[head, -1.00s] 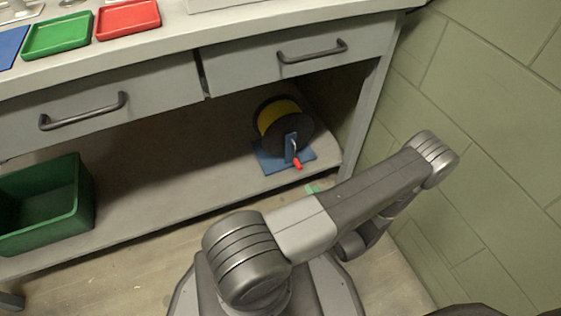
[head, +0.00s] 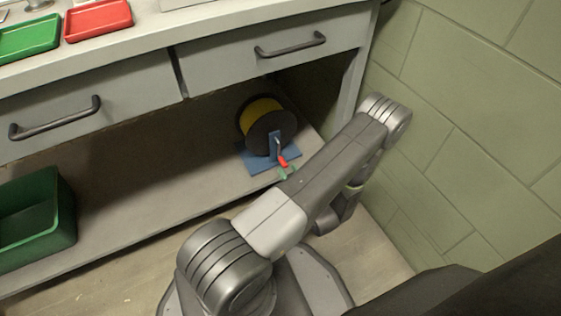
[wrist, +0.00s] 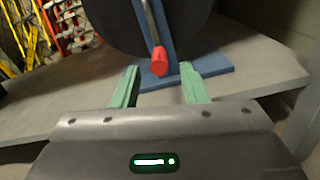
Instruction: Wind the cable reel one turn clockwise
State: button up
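The cable reel (head: 260,118) stands on the lower shelf under the bench, with yellow cable between black flanges on a blue base (head: 254,160). Its crank has a red handle (head: 282,160) that hangs low at the front; the red handle (wrist: 159,61) also shows in the wrist view. My gripper (wrist: 157,82) is open, with green fingers apart on either side of the handle and a little below it. The fingers do not appear to touch the handle. In the head view my arm hides part of the gripper.
A green bin (head: 40,222) stands at the left on the shelf. Drawers with dark handles (head: 290,46) are above the reel. A bench leg (head: 352,88) and the green block wall (head: 470,120) lie close on the right.

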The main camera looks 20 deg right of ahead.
aim_at(281, 159)
jog(key=w, duration=0.2)
jog(key=w+b, duration=0.1)
jog(key=w, duration=0.3)
jog(key=shift+w+a, duration=0.25)
grip_shut()
